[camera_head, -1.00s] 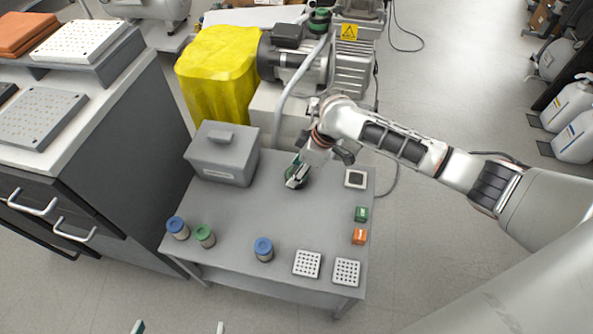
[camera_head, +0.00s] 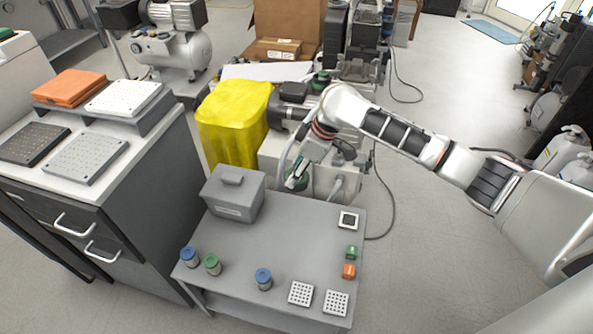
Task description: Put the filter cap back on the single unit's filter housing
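My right gripper (camera_head: 297,177) is above the back edge of the grey table (camera_head: 275,240), in front of the compressor unit (camera_head: 345,183). Its fingers appear closed around a small dark green piece, which looks like the filter cap; it is small and partly hidden by the fingers. A green-topped round part (camera_head: 322,77) shows on the machine behind, partly covered by my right arm. I cannot tell whether it is the filter housing. My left gripper is out of view.
A grey lidded box (camera_head: 233,197), jars with blue (camera_head: 263,275) and green lids (camera_head: 211,262), perforated white blocks (camera_head: 300,294), and small green (camera_head: 351,252) and orange (camera_head: 349,271) blocks stand on the table. The table's middle is clear.

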